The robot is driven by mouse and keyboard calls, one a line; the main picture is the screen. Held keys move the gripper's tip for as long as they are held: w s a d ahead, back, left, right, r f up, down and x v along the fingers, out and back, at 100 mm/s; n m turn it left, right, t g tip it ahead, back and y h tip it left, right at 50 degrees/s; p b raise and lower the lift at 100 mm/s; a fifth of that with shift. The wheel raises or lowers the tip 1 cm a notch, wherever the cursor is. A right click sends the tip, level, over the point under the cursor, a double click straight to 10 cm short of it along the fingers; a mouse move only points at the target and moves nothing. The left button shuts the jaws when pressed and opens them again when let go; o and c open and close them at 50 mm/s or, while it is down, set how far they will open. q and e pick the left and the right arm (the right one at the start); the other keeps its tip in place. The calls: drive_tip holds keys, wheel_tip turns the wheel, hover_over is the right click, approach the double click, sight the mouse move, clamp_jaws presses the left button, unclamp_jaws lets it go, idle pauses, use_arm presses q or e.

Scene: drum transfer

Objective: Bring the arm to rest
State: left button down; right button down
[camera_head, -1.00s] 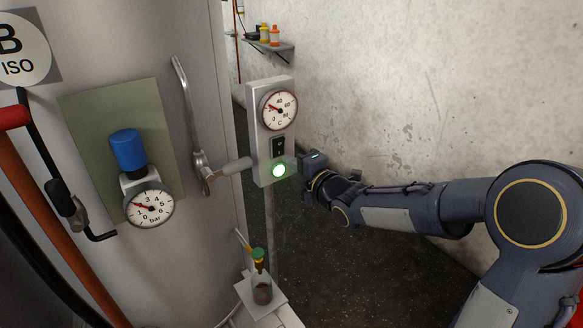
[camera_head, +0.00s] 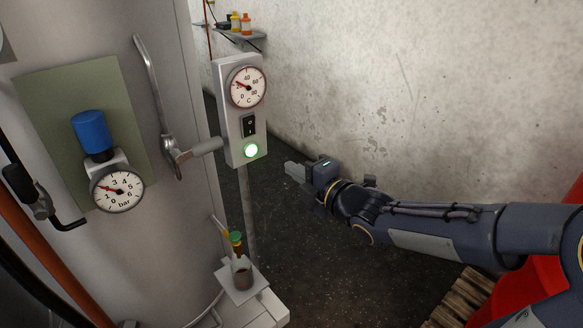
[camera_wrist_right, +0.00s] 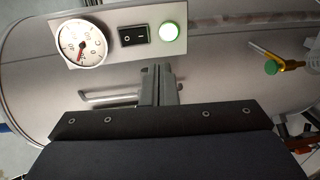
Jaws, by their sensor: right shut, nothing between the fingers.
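My right gripper (camera_head: 296,172) is shut and empty. It hangs in free air to the right of and a little below the grey control box (camera_head: 225,115), apart from it. In the right wrist view my gripper fingers (camera_wrist_right: 158,86) are together below the box's panel. The box carries a round temperature dial (camera_head: 247,87), a black rocker switch (camera_head: 248,126) and a lit green lamp (camera_head: 251,150). The lamp also shows in the right wrist view (camera_wrist_right: 169,32). My left gripper is not in view.
A large grey tank (camera_head: 165,240) with a lever handle (camera_head: 150,85), a blue-capped regulator (camera_head: 90,133) and a bar gauge (camera_head: 117,191) stands at left. A wooden pallet (camera_head: 460,300) and a red object (camera_head: 535,290) are at lower right.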

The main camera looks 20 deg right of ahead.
idle(0.3)
drive_tip(key=s+d+m+g+h+p, duration=0.2)
drive_tip(key=s+d+m+h, duration=0.1)
drive_tip(key=s+d+m, duration=0.3)
drive_tip(key=s+a+f+m+g+p, duration=0.1)
drive_tip(key=s+m+g, duration=0.1)
drive_tip(key=s+m, duration=0.4)
drive_tip(key=s+a+f+m+g+p, duration=0.1)
drive_tip(key=s+a+f+m+g, duration=0.1)
drive_tip(key=s+m, duration=0.3)
drive_tip(key=s+a+f+m+g+y+p, duration=0.1)
drive_tip(key=s+m+g, duration=0.3)
drive_tip(key=s, duration=0.5)
drive_tip(key=a+f+m, duration=0.1)
drive_tip(key=m, duration=0.1)
drive_tip(key=shift+s+a+m+p, duration=0.2)
drive_tip(key=shift+s+m+p, duration=0.05)
drive_tip(key=shift+m+p, duration=0.05)
